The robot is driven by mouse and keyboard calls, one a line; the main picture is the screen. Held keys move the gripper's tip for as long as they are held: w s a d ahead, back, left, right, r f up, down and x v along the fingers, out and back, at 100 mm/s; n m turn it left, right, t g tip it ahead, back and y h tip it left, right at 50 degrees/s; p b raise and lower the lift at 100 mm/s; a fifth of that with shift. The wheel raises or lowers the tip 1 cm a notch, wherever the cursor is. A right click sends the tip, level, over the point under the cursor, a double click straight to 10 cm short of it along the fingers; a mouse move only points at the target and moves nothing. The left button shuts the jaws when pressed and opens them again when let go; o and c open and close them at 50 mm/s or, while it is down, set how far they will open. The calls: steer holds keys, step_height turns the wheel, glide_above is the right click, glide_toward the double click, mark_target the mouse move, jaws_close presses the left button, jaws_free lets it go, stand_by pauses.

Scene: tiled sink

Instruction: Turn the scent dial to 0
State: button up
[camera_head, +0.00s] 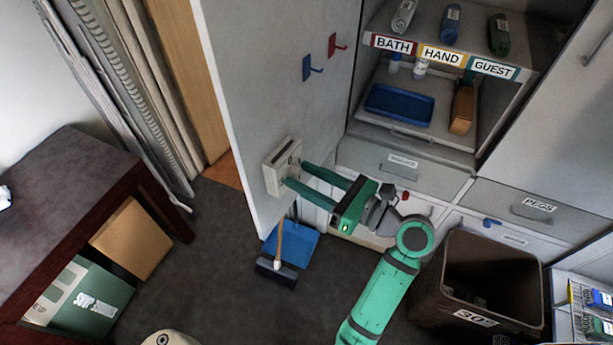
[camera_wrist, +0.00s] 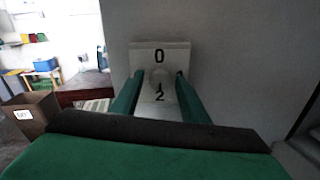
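The scent dial is a pale round knob (camera_wrist: 160,77) on a white box (camera_head: 272,172) fixed to the grey door panel. In the wrist view, a black 0 shows above the knob and a 2 below it, with a partly hidden mark between. Which number the dial points to cannot be made out. My gripper (camera_head: 296,173) reaches the box from the right with green fingers spread. In the wrist view, the fingertips (camera_wrist: 160,75) stand left and right of the knob, apparently with a small gap on each side. The head view hides the knob.
A red hook (camera_head: 336,45) and a blue hook (camera_head: 311,68) are on the same panel above the box. A brush (camera_head: 277,268) and blue dustpan (camera_head: 293,243) are below. A brown bin (camera_head: 480,285) stands right of my arm. Drawers (camera_head: 400,165) are behind it.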

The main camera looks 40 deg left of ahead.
steer(key=c, duration=0.8)
